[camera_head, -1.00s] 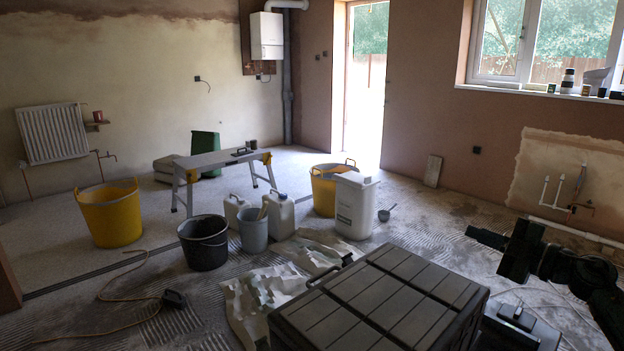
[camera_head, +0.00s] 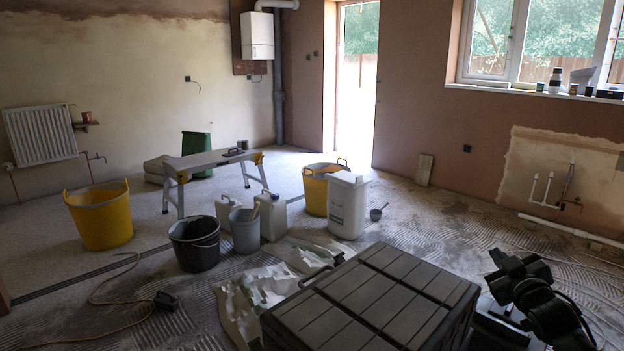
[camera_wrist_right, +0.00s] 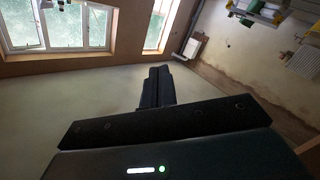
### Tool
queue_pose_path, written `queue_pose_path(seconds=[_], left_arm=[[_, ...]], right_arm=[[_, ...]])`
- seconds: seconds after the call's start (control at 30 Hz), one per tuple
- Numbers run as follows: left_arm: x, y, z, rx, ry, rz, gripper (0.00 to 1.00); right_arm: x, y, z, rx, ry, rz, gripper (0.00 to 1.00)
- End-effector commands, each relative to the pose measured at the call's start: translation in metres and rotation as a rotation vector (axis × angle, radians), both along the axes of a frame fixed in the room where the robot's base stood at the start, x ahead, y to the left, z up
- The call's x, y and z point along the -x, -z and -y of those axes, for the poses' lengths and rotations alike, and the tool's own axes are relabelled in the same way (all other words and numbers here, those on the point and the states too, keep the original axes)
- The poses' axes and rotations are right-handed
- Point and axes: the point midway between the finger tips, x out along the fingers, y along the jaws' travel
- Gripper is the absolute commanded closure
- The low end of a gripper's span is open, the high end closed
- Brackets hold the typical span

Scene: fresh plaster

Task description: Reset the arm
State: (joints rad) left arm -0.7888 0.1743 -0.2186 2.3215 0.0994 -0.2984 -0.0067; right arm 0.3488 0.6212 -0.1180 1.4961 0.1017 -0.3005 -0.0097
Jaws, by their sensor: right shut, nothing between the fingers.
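My right gripper (camera_head: 497,259) is at the lower right of the head view, on my black arm (camera_head: 545,300), beside the right end of a dark slatted-top box (camera_head: 375,295). It points up and away from the floor. In the right wrist view its dark fingers (camera_wrist_right: 158,87) are together with nothing between them. Behind them that view shows the wall and windows, tilted. My left gripper is in neither view.
A yellow tub (camera_head: 100,220), a black bucket (camera_head: 195,245), a white container (camera_head: 348,205) and a trestle bench (camera_head: 210,162) stand beyond the box. A cable (camera_head: 105,300) lies on the floor at left. Open floor (camera_head: 440,215) lies at right.

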Motion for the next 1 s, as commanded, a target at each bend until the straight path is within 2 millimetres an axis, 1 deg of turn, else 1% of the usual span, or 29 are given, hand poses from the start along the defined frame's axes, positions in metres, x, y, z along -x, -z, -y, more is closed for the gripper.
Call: queue_pose_path(seconds=[0.03, 0.07, 0.1, 0.17, 0.2, 0.27, 0.3, 0.37, 0.4, 0.5, 0.6, 0.7, 0.8, 0.97, 1.0], left_arm=[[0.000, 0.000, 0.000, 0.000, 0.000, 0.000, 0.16], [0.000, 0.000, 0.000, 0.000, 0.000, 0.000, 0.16], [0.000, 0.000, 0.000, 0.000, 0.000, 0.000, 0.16], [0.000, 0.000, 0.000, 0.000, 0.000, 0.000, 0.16], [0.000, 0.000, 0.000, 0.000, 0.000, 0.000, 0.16], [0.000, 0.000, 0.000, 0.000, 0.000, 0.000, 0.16], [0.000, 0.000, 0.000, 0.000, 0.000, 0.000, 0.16], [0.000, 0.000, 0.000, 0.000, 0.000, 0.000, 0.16], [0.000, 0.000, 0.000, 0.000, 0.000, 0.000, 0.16], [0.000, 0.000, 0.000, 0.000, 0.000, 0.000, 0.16], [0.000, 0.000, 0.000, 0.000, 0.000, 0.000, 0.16], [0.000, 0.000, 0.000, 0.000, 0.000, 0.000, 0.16], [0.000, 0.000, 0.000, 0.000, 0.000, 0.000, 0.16], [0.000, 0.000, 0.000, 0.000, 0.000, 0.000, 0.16], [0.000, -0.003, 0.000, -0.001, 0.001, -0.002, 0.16]], right_arm=[[0.012, 0.025, -0.023, -0.020, -0.036, -0.030, 1.00], [0.019, 0.038, -0.036, -0.031, -0.055, -0.046, 1.00], [0.031, 0.056, -0.054, -0.049, -0.083, -0.068, 1.00], [0.053, 0.081, -0.083, -0.083, -0.126, -0.101, 1.00], [0.069, 0.097, -0.103, -0.108, -0.153, -0.125, 1.00], [0.097, 0.119, -0.133, -0.154, -0.192, -0.160, 1.00], [0.118, 0.132, -0.152, -0.186, -0.217, -0.182, 1.00], [0.150, 0.147, -0.179, -0.241, -0.247, -0.216, 1.00], [0.172, 0.155, -0.196, -0.280, -0.264, -0.238, 1.00], [0.220, 0.163, -0.228, -0.367, -0.290, -0.279, 1.00], [0.255, 0.163, -0.248, -0.437, -0.298, -0.307, 1.00], [0.283, 0.159, -0.262, -0.496, -0.297, -0.328, 1.00], [0.306, 0.153, -0.272, -0.548, -0.291, -0.346, 1.00], [0.337, 0.141, -0.283, -0.623, -0.271, -0.369, 1.00], [0.342, 0.136, -0.284, -0.635, -0.265, -0.373, 1.00]])
